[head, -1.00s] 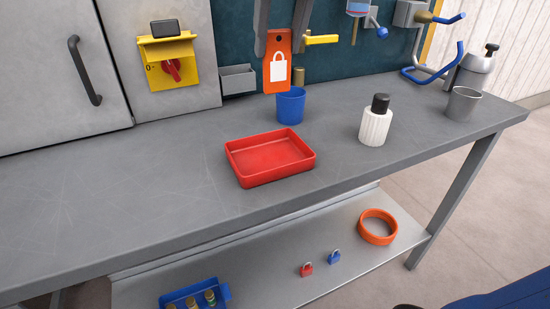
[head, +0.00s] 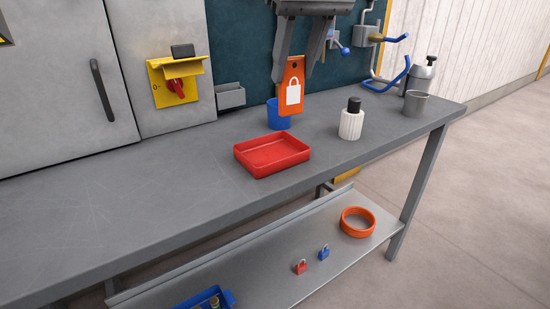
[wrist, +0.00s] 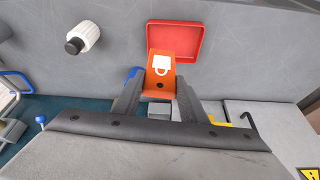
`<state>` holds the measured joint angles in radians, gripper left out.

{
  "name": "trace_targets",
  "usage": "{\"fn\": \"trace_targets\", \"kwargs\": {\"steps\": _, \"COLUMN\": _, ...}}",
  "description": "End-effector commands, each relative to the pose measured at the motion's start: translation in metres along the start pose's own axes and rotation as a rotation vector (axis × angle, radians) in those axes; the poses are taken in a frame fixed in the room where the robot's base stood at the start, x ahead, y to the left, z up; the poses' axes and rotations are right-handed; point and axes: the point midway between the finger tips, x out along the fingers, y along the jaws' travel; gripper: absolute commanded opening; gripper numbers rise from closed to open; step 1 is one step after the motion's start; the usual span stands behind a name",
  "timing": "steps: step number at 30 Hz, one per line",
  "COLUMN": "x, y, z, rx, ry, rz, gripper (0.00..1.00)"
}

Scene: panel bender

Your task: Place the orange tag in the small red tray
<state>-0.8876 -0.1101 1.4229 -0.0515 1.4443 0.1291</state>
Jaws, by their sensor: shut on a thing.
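The orange tag (head: 291,88), with a white padlock picture and a dark hole, hangs upright from my gripper (head: 296,70). My gripper is shut on the tag's upper end and holds it above the bench. The small red tray (head: 272,155) lies on the bench, in front of and a little left of the tag in the head view. In the wrist view the tag (wrist: 161,70) sticks out from between my fingers (wrist: 159,98). It overlaps the lower left part of the red tray (wrist: 190,32) in that view.
A blue cup (head: 275,115) stands behind the tray, partly hidden by the tag. A white bottle with a black cap (head: 351,122) and a grey cup (head: 415,103) stand to the right. A yellow switch box (head: 176,82) is on the left. The bench (head: 150,190) left of the tray is clear.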

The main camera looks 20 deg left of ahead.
Motion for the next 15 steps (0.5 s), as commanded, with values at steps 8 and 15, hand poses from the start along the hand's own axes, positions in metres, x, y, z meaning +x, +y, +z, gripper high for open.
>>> {"fn": "trace_targets", "kwargs": {"steps": 8, "x": 0.021, "y": -0.031, "z": -0.019, "rx": -0.102, "ry": 0.003, "rz": -0.042, "gripper": 0.17}}
{"fn": "trace_targets", "kwargs": {"steps": 15, "x": 0.055, "y": -0.030, "z": -0.004, "rx": -0.102, "ry": 0.003, "rz": -0.041, "gripper": 0.17}}
